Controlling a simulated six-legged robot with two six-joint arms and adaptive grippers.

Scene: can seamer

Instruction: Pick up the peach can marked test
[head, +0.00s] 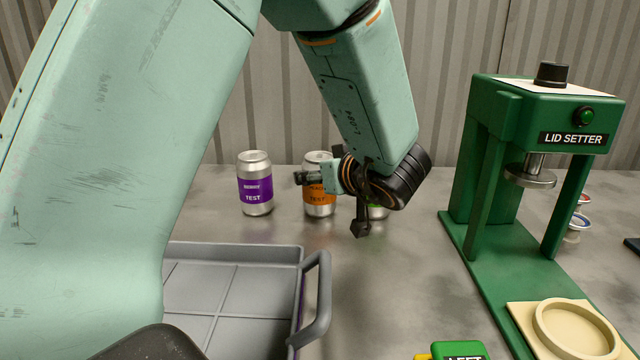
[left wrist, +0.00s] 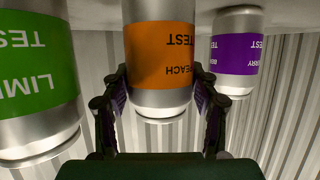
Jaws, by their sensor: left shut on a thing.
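The peach can (head: 319,202) has an orange band marked TEST and stands upright on the table, between the purple-banded can and the green-banded can. My left gripper (head: 328,182) reaches across it from the right in the head view and covers part of its label. In the left wrist view the peach can (left wrist: 163,60) appears upside down between the two fingers of my left gripper (left wrist: 163,105), which is shut on it. My right gripper is not in view.
A purple-banded can (head: 255,185) stands to the left, and a green-banded lime can (left wrist: 38,80) is close on the other side. A grey tray (head: 235,252) with a handle lies in front. The green lid setter (head: 480,160) stands at the right.

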